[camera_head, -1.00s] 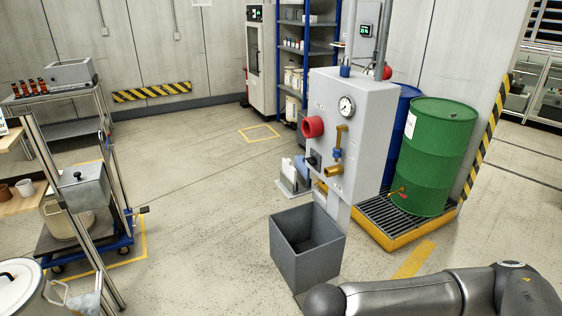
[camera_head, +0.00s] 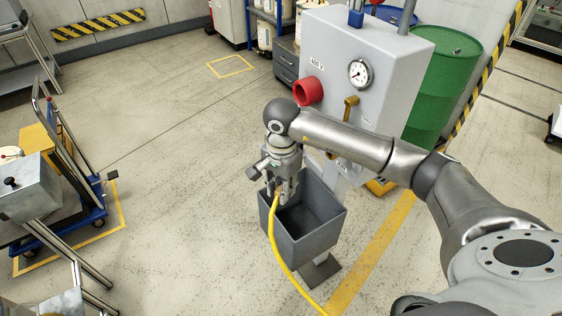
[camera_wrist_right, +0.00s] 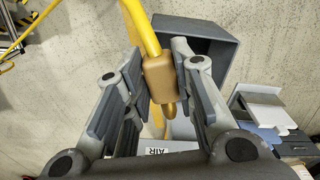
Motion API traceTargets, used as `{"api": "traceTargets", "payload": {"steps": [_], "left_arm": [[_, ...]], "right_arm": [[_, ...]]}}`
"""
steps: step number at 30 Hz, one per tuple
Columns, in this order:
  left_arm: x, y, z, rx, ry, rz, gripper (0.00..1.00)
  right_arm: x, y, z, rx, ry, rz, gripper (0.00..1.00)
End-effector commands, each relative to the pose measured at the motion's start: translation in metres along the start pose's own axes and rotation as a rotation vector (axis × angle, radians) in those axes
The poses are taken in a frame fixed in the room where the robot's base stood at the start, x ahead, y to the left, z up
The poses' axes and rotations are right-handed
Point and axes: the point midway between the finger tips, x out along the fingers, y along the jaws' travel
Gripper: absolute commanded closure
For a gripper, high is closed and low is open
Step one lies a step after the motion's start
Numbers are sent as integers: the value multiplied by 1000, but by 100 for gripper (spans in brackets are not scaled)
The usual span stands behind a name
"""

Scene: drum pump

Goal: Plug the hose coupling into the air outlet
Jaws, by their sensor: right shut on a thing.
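My right gripper (camera_head: 283,194) points down in front of the grey supply column (camera_head: 395,85), above the left rim of the grey bin. It is shut on the brass-coloured hose coupling (camera_wrist_right: 160,80), which sits between the finger pads in the right wrist view. The yellow hose (camera_head: 277,245) runs from the coupling down and right, out of the head view. The air outlet on the column cannot be made out in the head view; my right arm covers the lower front. An AIR label (camera_wrist_right: 157,151) shows at the bottom of the wrist view. My left gripper is not in view.
The open grey bin (camera_head: 312,240) stands below the gripper. A red round fitting (camera_head: 306,91), brass valve handle (camera_head: 350,105) and gauge (camera_head: 360,73) project from the column. A green drum (camera_head: 440,85) stands behind. Free floor lies left, before the blue trolley (camera_head: 72,215).

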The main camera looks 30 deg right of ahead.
Motion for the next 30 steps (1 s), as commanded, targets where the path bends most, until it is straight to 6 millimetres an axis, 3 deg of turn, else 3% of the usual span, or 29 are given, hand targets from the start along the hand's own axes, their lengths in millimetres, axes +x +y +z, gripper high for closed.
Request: {"api": "traceTargets", "payload": {"steps": [3, 9, 21, 30], "left_arm": [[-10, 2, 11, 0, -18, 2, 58], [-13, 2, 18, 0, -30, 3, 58], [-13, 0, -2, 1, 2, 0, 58], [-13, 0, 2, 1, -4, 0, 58]], "right_arm": [[-21, -12, -13, 184, -1, 0, 100], [-31, -17, -22, 316, 1, 0, 100], [-30, -8, -47, 320, 2, 0, 100], [-30, -1, -70, 320, 3, -1, 100]]}}
